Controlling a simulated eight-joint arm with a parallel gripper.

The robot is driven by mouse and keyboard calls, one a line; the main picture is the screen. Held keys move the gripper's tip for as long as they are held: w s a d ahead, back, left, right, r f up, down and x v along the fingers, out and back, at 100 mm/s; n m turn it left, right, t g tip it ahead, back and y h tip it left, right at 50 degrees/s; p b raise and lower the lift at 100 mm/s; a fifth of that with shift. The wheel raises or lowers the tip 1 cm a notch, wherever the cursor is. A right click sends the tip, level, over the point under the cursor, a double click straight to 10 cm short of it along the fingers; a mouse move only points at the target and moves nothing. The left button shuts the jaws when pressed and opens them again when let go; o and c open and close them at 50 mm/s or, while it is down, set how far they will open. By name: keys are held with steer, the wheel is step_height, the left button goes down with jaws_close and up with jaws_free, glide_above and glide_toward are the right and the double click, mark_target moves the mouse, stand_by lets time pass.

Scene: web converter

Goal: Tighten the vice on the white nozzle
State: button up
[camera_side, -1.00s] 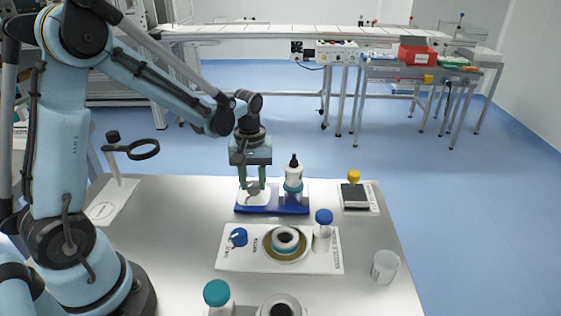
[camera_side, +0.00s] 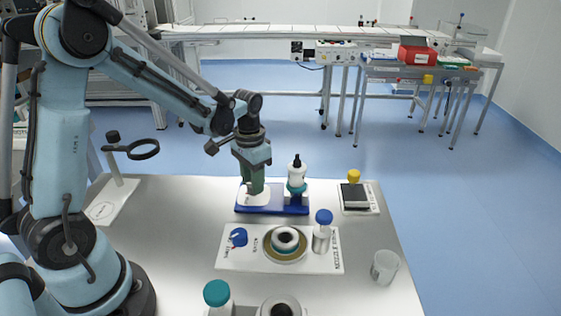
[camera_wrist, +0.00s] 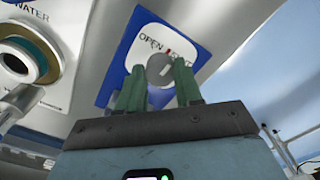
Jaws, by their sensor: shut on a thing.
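The white nozzle (camera_side: 297,173) with a black tip stands upright at the right of the blue vice base (camera_side: 272,210), with teal jaws (camera_side: 297,187) around its lower part. The wrist view does not show the nozzle. A white plate (camera_wrist: 143,37) on the blue base carries the word OPEN and a second word partly hidden by a finger. A grey round knob (camera_wrist: 160,68) with a red mark near it sits on this plate. My gripper (camera_side: 251,190) points down at the plate, its green fingers (camera_wrist: 159,72) shut on the knob.
In front lies a white board (camera_side: 232,262) with a ringed dish (camera_side: 285,257), a blue-capped bottle (camera_side: 322,238) and a blue cap (camera_side: 239,237). A yellow-topped item (camera_side: 353,177) stands right. A clear beaker (camera_side: 385,266) is near the right edge. A magnifier (camera_side: 143,150) stands left.

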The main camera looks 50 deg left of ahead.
steer(key=shift+m, duration=0.8)
steer(key=o, duration=1)
steer(key=shift+o, duration=0.2)
steer(key=shift+r, duration=0.1)
step_height(320, 180, up, 12)
